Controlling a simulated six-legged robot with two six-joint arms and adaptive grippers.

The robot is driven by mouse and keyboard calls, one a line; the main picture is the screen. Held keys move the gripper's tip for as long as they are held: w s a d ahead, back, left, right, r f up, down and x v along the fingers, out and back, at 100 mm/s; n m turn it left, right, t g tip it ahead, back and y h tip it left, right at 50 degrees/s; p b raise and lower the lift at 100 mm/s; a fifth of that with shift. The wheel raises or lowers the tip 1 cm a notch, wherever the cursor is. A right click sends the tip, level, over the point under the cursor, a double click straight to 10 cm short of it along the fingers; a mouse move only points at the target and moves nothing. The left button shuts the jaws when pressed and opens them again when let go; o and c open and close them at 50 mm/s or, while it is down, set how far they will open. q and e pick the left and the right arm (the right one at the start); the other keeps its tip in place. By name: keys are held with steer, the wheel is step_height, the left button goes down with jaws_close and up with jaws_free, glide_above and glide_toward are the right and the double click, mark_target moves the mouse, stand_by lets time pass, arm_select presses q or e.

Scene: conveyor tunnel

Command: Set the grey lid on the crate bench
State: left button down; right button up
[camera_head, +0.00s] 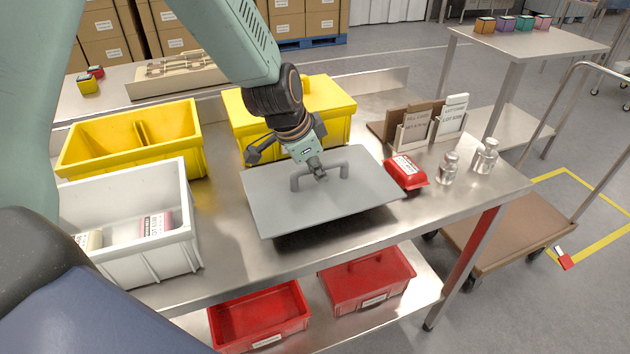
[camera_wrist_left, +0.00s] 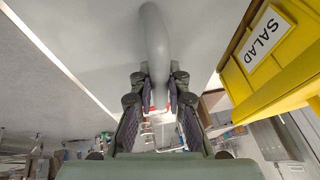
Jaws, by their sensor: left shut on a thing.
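The grey lid (camera_head: 285,205) is a flat rectangular plate with a bar handle on top. My left gripper (camera_head: 318,172) is shut on the handle, coming down from above. In the left wrist view the handle (camera_wrist_left: 155,45) runs between the fingers of my left gripper (camera_wrist_left: 158,90). The lid is over the steel bench (camera_head: 270,265) that carries the crates, roughly level, with a dark shadow under its front edge. I cannot tell whether it touches the bench. My right gripper is not in view.
A white crate (camera_head: 150,255) and an open yellow crate (camera_head: 80,150) stand left. A lidded yellow crate (camera_head: 335,100) is behind the lid. A red packet (camera_head: 405,172), metal bottles (camera_head: 449,168) and card holders (camera_head: 413,135) are right. Red bins (camera_head: 265,325) sit on the lower shelf.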

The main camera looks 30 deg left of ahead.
mark_target(316, 184)
arm_select(q)
steer(key=shift+s+a+f+b, duration=0.15)
steer(key=shift+f+b, duration=0.15)
steer(key=shift+f, duration=0.35)
steer(key=shift+w+a+f+b, duration=0.1)
steer(key=shift+f+b, duration=0.2)
steer(key=shift+f, duration=0.5)
steer(key=shift+d, duration=0.3)
steer(key=shift+a+f, duration=0.1)
steer(key=shift+a, duration=0.1)
steer(key=c, duration=1.7)
jaws_free()
steer(key=o, duration=0.4)
steer(key=shift+d, duration=0.15)
